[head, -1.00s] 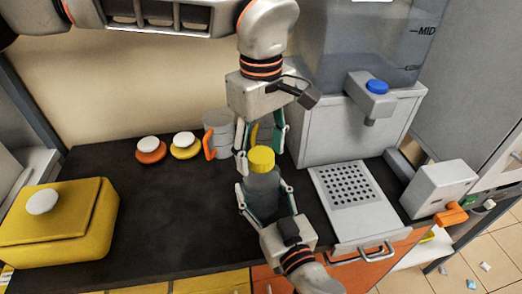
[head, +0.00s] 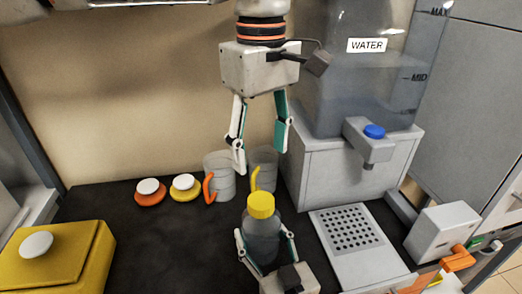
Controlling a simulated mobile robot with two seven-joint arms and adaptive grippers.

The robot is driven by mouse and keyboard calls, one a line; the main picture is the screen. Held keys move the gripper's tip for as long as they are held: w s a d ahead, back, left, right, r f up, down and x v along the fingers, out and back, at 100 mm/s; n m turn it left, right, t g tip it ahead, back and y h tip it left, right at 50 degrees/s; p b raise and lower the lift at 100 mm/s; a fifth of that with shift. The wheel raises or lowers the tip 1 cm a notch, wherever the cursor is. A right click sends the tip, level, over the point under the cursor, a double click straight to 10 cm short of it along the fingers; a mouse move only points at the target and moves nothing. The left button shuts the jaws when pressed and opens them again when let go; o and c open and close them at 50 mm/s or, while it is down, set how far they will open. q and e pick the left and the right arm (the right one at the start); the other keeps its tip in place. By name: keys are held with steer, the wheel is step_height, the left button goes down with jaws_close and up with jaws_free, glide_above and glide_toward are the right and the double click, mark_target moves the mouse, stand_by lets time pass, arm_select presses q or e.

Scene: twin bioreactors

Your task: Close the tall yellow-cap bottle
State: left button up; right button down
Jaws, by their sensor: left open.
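The tall bottle (head: 262,236) has a translucent grey body and stands upright on the dark worktop. Its yellow cap (head: 261,205) sits level on top of the neck; whether it is fully tight cannot be told. My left gripper (head: 261,154) points down above the cap, with fingers apart, empty and clear of the cap. My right gripper (head: 265,246) comes in from the bottom, with its fingers on both sides of the bottle's body, apparently gripping it. The bottle's base is hidden behind the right gripper.
Two clear mugs, one with an orange handle (head: 220,176) and one with a yellow handle (head: 264,169), stand behind the bottle. A water dispenser (head: 340,170) and perforated tray (head: 350,232) are on the right. Orange (head: 150,192) and yellow (head: 185,187) lids and a yellow box (head: 60,262) are left.

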steer(key=c, duration=0.7)
jaws_free()
steer(key=shift+o, duration=0.2)
steer(key=shift+v, duration=6)
steer(key=shift+d, duration=0.1)
